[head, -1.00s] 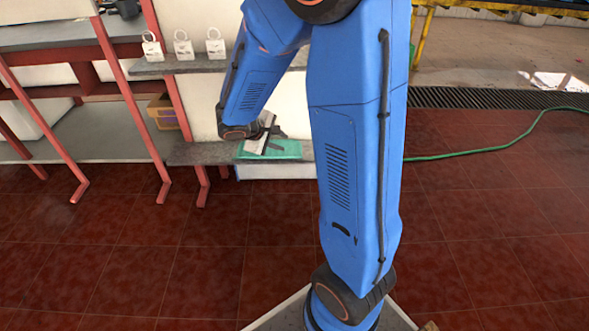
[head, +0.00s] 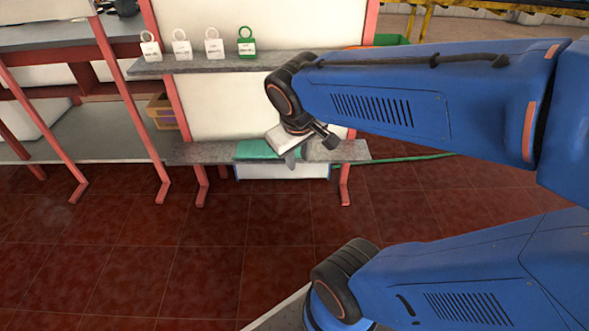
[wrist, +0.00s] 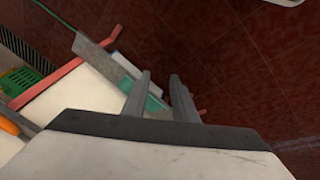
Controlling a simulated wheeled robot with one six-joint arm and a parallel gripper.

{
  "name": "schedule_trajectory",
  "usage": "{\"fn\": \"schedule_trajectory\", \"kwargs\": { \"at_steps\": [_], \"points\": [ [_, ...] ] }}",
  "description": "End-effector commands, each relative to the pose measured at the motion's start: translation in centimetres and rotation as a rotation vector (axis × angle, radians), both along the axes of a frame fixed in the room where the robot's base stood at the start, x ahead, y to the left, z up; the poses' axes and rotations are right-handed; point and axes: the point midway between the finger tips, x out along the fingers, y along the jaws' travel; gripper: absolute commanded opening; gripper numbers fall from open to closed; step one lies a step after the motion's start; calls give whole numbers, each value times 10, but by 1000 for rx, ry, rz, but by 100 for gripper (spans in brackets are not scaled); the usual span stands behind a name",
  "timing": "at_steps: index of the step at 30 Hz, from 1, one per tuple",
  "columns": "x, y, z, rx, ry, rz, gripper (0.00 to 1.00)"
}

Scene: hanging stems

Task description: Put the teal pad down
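The teal pad (head: 256,150) lies flat on the low grey shelf, toward its middle. My gripper (head: 291,158) is at the right end of the pad, partly in front of it. In the wrist view, the two fingers of my gripper (wrist: 160,76) stand apart with nothing gripped between their tips. The teal pad (wrist: 154,104) shows beyond the fingers, lower down between them. The fingers hide part of the pad, and I cannot tell whether a finger touches it.
The low shelf (head: 345,151) has bare room right of the pad. An upper shelf (head: 200,66) carries white tags and a green tag (head: 246,42). Red posts (head: 172,95) frame the unit. A yellow-brown bin (head: 162,112) stands to the left. The tiled floor in front is clear.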

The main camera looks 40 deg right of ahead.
Motion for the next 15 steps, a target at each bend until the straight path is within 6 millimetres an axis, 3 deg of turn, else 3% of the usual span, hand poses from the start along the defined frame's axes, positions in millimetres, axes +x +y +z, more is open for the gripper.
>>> {"fn": "schedule_trajectory", "kwargs": {
  "at_steps": [6,15],
  "points": [
    [-35,29,16,139,-85,7,25],
    [-53,47,23,215,-131,19,25]
  ]
}}
